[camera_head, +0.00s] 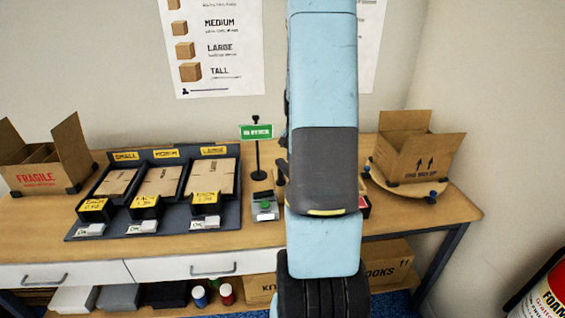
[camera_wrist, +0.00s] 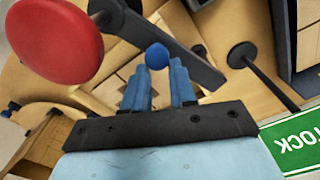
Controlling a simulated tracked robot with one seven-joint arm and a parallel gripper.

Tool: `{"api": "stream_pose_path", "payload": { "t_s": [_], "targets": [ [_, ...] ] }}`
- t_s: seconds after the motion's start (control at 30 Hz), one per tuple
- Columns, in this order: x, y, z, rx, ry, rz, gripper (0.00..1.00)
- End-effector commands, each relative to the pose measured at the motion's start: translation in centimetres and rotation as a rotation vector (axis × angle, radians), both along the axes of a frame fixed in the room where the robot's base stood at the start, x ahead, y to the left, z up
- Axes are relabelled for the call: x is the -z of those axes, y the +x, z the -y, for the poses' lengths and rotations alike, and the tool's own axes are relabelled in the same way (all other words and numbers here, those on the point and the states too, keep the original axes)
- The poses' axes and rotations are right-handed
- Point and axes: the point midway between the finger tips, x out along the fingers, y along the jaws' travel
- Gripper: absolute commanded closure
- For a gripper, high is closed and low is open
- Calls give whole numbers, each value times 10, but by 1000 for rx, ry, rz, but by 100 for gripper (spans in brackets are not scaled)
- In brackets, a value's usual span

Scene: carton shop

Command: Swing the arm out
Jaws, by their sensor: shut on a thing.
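In the wrist view a dark flat arm (camera_wrist: 180,50) runs diagonally over the bench, with a round blue knob (camera_wrist: 157,54) on it. My gripper (camera_wrist: 158,75) has its two blue fingers on either side of the blue knob and is shut on it. A large red round piece (camera_wrist: 58,38) shows close to the camera beside the dark arm's upper end. In the head view my own arm hides the gripper, the knob and most of the dark arm.
An open carton (camera_head: 415,155) stands on a round wooden turntable (camera_head: 405,190) at right. A black stock tray (camera_head: 150,220) with flat cartons is at left, a green sign (camera_head: 257,132) beside it. A "FRAGILE" carton (camera_head: 48,165) stands far left.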

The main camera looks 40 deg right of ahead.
Motion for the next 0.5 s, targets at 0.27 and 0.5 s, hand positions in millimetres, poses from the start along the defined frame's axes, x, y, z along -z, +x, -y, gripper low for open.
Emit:
{"api": "stream_pose_path", "payload": {
  "t_s": [0.27,0.5],
  "targets": [
    [7,-6,-12,12,23,-30,100],
    [9,-3,-15,8,24,-32,100]
  ]
}}
